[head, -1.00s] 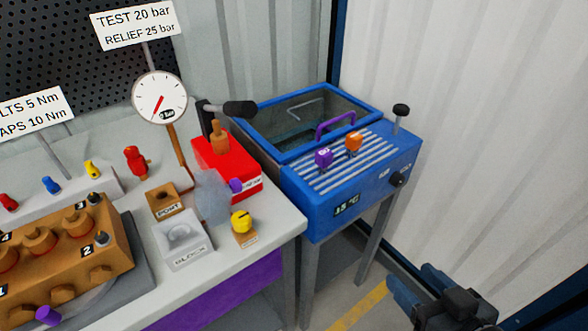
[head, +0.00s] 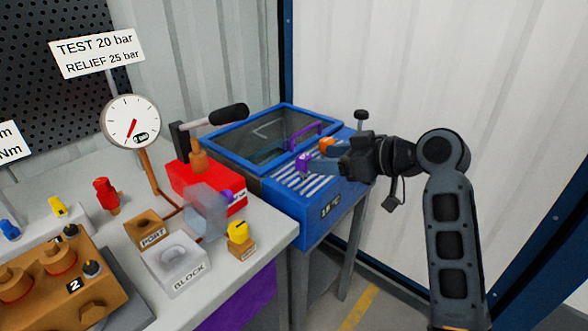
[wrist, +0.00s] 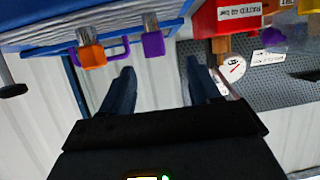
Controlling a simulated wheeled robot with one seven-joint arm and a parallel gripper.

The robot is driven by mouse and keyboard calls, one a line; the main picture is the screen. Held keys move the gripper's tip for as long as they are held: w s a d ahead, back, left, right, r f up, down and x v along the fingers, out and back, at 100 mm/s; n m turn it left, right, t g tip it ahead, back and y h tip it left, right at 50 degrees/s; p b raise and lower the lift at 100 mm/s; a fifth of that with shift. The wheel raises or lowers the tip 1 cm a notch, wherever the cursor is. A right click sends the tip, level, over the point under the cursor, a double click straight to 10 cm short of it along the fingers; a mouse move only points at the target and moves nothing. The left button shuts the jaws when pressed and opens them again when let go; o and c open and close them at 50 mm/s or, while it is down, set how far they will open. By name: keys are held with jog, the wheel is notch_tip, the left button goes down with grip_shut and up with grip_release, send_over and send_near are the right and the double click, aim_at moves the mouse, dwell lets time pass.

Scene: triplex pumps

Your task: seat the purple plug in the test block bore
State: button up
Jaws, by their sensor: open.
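A purple plug (head: 303,162) sits on the striped deck of the blue bath, left of an orange plug (head: 327,146). In the wrist view the purple plug (wrist: 153,44) shows on a metal stem, beyond the gap between my fingers, with the orange plug (wrist: 92,55) to its left. My gripper (head: 335,164) is open and empty, just right of the plugs in the head view. Its spread fingers (wrist: 157,75) show in the wrist view and touch neither plug. The grey test block (head: 178,279), labelled BLOCK, stands on the bench with a round recess on top.
The blue bath (head: 258,185) has a clear lid with a purple handle and a black knob post (head: 360,118) behind. A red pump box (head: 190,182), a translucent panel (head: 206,212) and a yellow-capped block (head: 240,240) stand between bath and test block. A gauge (head: 130,122) stands behind.

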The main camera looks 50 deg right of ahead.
aim_at(306, 156)
jog(key=x, duration=0.7)
jog(key=shift+w+d+p, duration=0.25)
jog(key=shift+d+p, duration=0.05)
jog(key=shift+c, duration=0.3)
jog(key=c, duration=1)
jog(key=shift+r, duration=0.1)
